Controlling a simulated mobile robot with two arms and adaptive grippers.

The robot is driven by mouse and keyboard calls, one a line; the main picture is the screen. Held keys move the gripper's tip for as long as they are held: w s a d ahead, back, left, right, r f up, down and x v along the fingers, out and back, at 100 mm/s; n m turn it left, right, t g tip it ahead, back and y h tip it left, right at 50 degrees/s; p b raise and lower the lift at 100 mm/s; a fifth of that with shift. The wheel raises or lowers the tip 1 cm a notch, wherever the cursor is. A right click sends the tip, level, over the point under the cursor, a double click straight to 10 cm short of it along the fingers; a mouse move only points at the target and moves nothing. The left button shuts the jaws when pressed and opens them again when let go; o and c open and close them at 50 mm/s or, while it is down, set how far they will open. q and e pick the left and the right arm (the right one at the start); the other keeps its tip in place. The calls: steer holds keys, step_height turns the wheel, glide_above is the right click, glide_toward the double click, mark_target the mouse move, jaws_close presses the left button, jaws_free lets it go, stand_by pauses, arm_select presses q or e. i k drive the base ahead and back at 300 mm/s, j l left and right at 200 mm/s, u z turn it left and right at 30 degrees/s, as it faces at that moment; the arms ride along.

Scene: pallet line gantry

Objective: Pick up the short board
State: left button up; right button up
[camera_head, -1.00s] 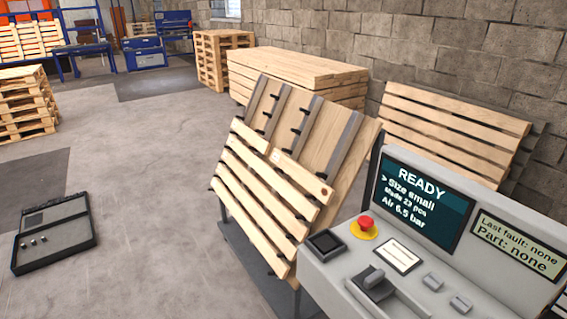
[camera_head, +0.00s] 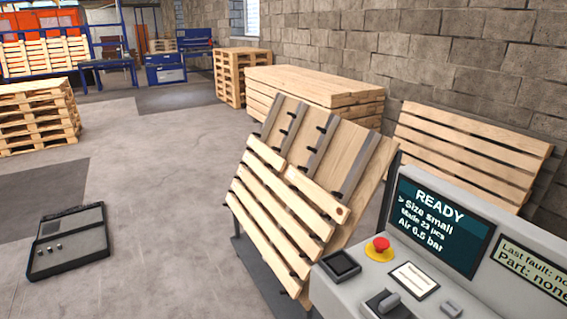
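A tilted wooden rack (camera_head: 345,160) stands in the middle of the head view, with several pale boards resting across its sloping face. The top row is made of two shorter pieces: a short piece (camera_head: 265,151) at the upper left and a somewhat longer piece (camera_head: 316,193) to its right, with a dark spot near its right end. I cannot tell for sure which one is the short board. Longer boards (camera_head: 270,208) lie below them. Black pegs stick out from the rack's upper face. Neither of my grippers is in view.
A grey control console (camera_head: 400,285) with a READY screen (camera_head: 440,222) and red stop button (camera_head: 380,245) stands close at the lower right. A dark grey case (camera_head: 68,243) lies on the floor at left. Stacked pallets (camera_head: 38,115) stand beyond it. The floor between is clear.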

mark_target(269, 155)
steer(key=i+j+z, duration=0.4)
steer(key=i+j, duration=0.6)
steer(key=j, duration=0.1)
